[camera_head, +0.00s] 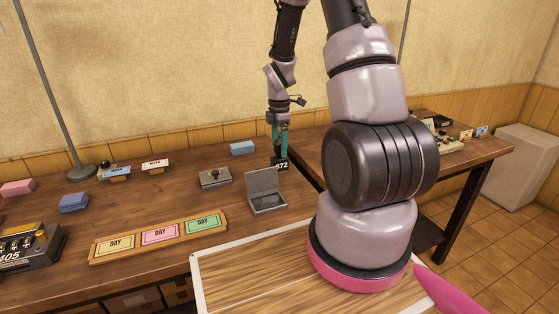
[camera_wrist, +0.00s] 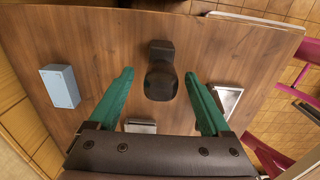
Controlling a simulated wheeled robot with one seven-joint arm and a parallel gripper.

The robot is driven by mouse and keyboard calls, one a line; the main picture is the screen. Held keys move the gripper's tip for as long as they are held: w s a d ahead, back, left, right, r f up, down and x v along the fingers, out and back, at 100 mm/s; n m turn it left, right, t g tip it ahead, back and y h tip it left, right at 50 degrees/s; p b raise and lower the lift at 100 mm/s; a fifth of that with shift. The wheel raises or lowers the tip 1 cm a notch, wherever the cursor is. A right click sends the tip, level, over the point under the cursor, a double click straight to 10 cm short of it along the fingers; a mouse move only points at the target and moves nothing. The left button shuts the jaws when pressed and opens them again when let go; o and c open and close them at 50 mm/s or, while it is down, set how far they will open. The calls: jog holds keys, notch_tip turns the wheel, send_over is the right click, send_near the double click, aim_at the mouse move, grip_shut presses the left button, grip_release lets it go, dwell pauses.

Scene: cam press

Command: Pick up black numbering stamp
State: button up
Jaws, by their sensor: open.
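The black numbering stamp (camera_head: 281,163) shows a white number face in the head view, at the right end of the long wooden table. In the wrist view the black stamp (camera_wrist: 160,80) is seen from above, with a rounded handle and a squarer part behind it. My gripper (camera_head: 279,132) is over the stamp with its teal fingers pointing down. In the wrist view the gripper (camera_wrist: 160,74) is open, with one finger on each side of the stamp and a visible gap on both sides. Whether the fingertips reach handle height is hard to tell.
An open grey ink-pad box (camera_head: 267,203) lies close in front of the stamp. A grey box with a knob (camera_head: 215,178) and a blue block (camera_head: 242,148) lie to the left. A tray of DAY cards (camera_head: 160,246) is nearer. My arm hides part of the table's right side.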

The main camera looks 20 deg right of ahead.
aim_at(279, 153)
jog(key=shift+f, duration=1.6)
grip_shut()
jog(key=shift+r, duration=5.05)
